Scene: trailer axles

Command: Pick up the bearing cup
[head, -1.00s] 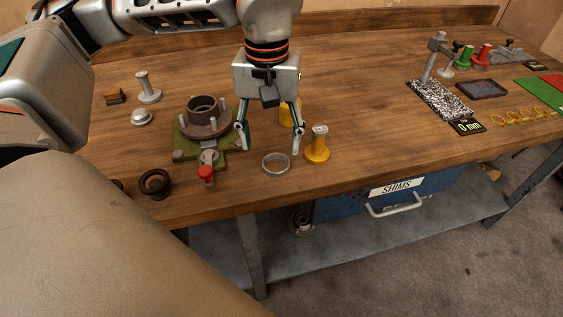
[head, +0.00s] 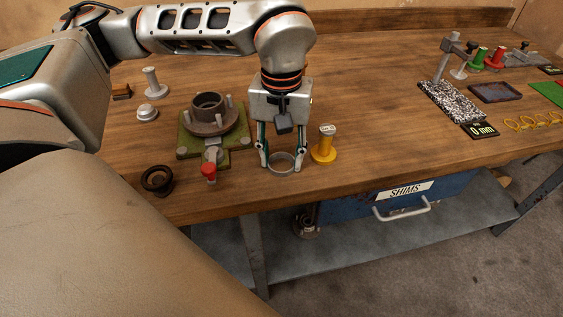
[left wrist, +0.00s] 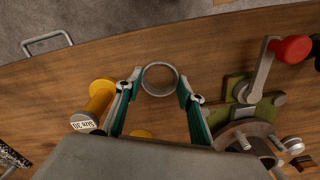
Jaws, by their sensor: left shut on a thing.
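The bearing cup (head: 281,172) is a thin grey metal ring near the front edge of the bench. It also shows in the left wrist view (left wrist: 160,94), lying between my fingertips. My left gripper (head: 283,166) points down from above, with one finger on each side of the ring, and is shut on it from outside. The fingers also show in the left wrist view (left wrist: 160,80). The ring appears to be at bench level; I cannot tell any gap beneath it. My right gripper is not in view.
A yellow-based post (head: 323,149) stands close right of the gripper. A green fixture with a dark hub (head: 208,120) and a red-knobbed clamp (head: 209,172) stands to the left. A dark ring (head: 157,180) lies further left. The wooden bench (head: 380,140) is clear right of the post.

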